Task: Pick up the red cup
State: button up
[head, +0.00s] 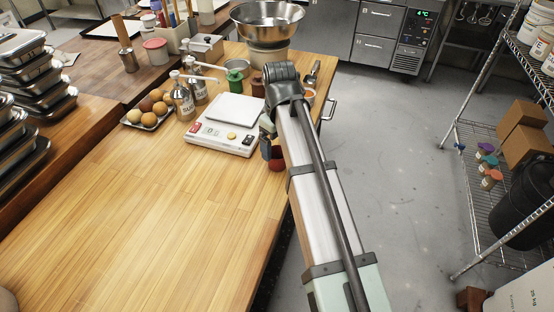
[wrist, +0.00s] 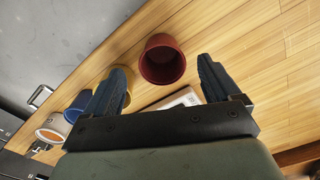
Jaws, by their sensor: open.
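The red cup (wrist: 163,62) stands on the wooden worktop in the wrist view, with its dark mouth facing the camera. My gripper (wrist: 157,82) is open, its two dark fingers spread to the left and right of the cup in the picture, with nothing held between them. In the head view part of the red cup (head: 277,163) shows near the right edge of the worktop, beside my arm. My gripper (head: 268,140) is partly hidden there behind my arm. I cannot tell whether the fingers touch the cup.
A yellow cup (wrist: 126,84) stands close by the left finger, with a blue cup (wrist: 78,106) and a white cup (wrist: 54,128) farther left. A kitchen scale (head: 222,138) sits left of my gripper. The front worktop is clear.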

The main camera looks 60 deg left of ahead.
aim_at(277, 157)
jog(key=shift+s+a+f, duration=0.1)
jog(key=shift+f, duration=1.4)
jog(key=shift+s+a+f, duration=0.1)
jog(key=shift+f, duration=1.4)
jog(key=shift+c, duration=0.5)
jog(key=c, duration=1)
jog(key=shift+r, duration=0.2)
